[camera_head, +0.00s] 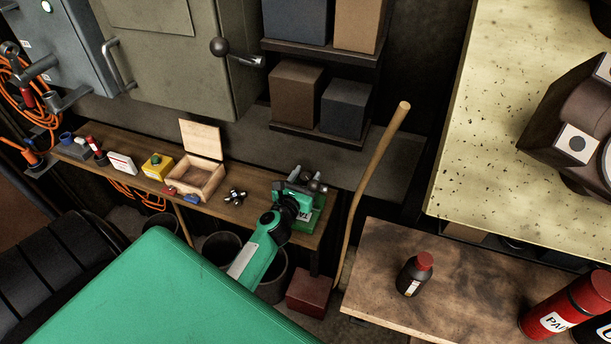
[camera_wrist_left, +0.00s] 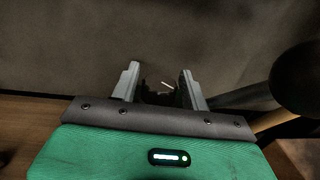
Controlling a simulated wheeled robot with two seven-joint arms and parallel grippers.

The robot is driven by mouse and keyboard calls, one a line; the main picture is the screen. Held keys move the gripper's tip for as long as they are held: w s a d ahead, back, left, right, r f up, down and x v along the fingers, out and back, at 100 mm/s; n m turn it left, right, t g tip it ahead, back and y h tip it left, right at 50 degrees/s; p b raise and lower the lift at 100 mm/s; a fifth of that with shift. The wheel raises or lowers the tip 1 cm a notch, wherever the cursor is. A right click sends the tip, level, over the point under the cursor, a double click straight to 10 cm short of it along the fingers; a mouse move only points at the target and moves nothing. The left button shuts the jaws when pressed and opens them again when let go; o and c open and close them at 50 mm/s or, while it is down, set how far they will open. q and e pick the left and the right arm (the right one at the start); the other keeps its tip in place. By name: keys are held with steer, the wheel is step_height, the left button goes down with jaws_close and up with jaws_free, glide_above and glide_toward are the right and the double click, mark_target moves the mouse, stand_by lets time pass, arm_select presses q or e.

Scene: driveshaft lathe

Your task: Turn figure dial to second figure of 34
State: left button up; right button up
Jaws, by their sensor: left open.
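My left gripper (camera_head: 308,180) is at the right end of the wooden bench, its green arm reaching in from below. In the left wrist view its two grey fingers (camera_wrist_left: 160,80) stand apart, and the jaws are open. A small dark part with a pale line (camera_wrist_left: 167,86) shows between the fingers; it may be the figure dial. The figures cannot be read, and I cannot tell whether the fingers touch it. In the head view the gripper hides most of that spot. My right gripper is not in view.
The wooden bench (camera_head: 228,205) carries an open wooden box (camera_head: 200,178), a yellow button box (camera_head: 157,166) and small items. A wooden handle (camera_head: 372,165) leans to the right of the gripper. A dark bottle (camera_head: 414,276) stands on the right table.

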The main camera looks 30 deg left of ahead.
arm_select(q)
steer(key=c, duration=0.7)
